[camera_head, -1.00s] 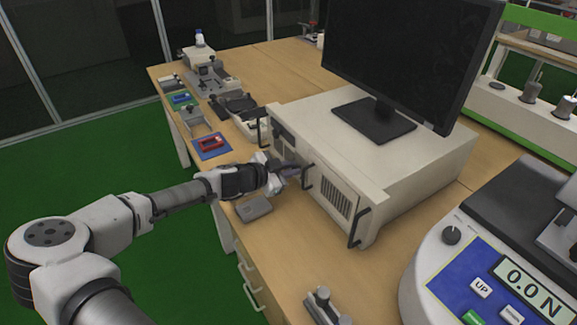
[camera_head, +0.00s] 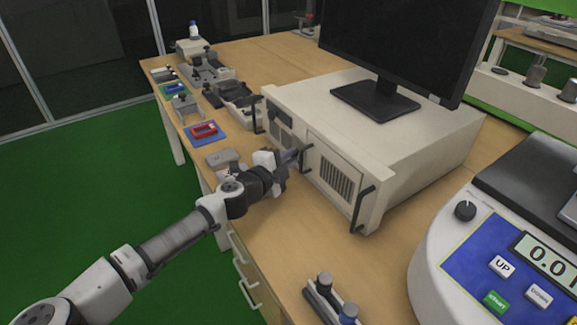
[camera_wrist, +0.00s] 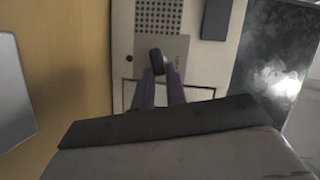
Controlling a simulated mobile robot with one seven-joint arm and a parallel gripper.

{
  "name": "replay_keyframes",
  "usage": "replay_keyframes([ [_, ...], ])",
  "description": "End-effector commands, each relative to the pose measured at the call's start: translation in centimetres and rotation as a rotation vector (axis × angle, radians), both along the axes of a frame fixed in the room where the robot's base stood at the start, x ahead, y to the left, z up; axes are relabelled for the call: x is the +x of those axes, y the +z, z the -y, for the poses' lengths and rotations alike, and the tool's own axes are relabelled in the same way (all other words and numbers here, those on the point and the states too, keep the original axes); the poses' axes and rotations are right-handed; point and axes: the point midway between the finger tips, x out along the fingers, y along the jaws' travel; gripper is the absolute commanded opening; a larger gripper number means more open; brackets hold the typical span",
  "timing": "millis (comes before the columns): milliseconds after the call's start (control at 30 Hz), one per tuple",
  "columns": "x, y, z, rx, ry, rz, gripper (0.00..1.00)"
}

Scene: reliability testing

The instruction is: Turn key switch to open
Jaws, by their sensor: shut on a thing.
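The key switch (camera_wrist: 157,57) shows in the wrist view as a dark, rounded knob on the pale front panel, beside a perforated patch. My gripper (camera_wrist: 160,78) has its two purple-grey fingers at the sides of the knob and is shut on it. In the head view my gripper (camera_head: 294,156) reaches the front of the beige computer case (camera_head: 440,135); my fingers and the case's dark handle hide the key switch there. The word beside the knob is too small to read.
A monitor (camera_head: 400,45) stands on the case. Black handles (camera_head: 362,209) stick out from the case front. A grey box (camera_head: 222,158) and a red item on a blue mat (camera_head: 205,131) lie on the wooden table. A force gauge machine (camera_head: 465,250) is at right.

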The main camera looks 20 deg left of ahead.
Motion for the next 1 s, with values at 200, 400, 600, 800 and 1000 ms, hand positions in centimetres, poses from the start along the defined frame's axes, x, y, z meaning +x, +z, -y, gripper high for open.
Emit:
replay_keyframes([
  [200, -0.06, -0.59, -0.03, 0.088, 0.001, 0.070, 0.00],
  [400, -0.06, -0.54, -0.01, 0.131, 0.001, 0.102, 0.00],
  [600, -0.06, -0.42, -0.01, 0.143, 0.001, 0.112, 0.00],
  [800, -0.05, -0.39, -0.01, 0.144, 0.001, 0.112, 0.00],
  [1000, -0.06, -0.39, 0.00, 0.144, 0.001, 0.112, 0.24],
])
